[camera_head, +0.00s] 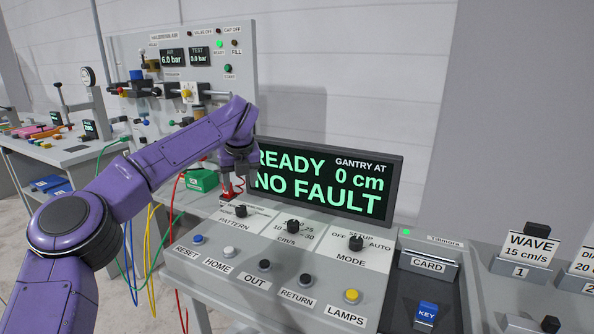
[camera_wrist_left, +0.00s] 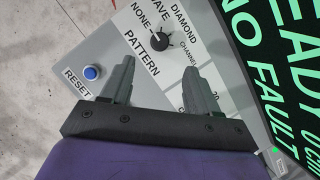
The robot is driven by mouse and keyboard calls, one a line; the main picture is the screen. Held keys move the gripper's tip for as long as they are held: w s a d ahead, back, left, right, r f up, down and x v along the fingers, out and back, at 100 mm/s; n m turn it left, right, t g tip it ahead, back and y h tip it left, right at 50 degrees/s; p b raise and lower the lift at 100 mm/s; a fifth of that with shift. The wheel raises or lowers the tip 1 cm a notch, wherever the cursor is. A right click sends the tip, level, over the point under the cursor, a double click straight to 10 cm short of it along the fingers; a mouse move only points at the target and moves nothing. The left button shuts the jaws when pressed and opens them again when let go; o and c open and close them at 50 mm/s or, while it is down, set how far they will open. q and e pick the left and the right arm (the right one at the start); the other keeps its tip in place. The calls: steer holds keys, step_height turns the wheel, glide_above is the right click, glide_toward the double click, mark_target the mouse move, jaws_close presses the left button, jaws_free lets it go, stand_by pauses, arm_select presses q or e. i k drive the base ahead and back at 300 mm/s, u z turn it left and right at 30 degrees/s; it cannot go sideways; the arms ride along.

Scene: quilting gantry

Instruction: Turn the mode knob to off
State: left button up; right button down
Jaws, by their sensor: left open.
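The mode knob (camera_head: 356,242) is a black knob on the console's pale top panel, below the screen, with OFF, SETUP and AUTO printed around it. I cannot tell surely which mark it points at. My left gripper (camera_head: 238,185) is to the left of it, near the pattern knob (camera_head: 241,211). In the left wrist view my left gripper (camera_wrist_left: 158,68) is open and empty, its fingers spread below the pattern knob (camera_wrist_left: 162,40) in the picture. The mode knob does not show in that view. My right gripper is not in view.
A screen (camera_head: 330,180) reading READY, NO FAULT, 0 cm stands behind the knobs. The speed knob (camera_head: 293,226) lies between pattern and mode. Several push buttons line the front, including yellow LAMPS (camera_head: 352,296). A card slot (camera_head: 428,264) and blue key (camera_head: 427,312) are at right.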

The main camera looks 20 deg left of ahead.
mark_target(355, 243)
steer(key=k, duration=1)
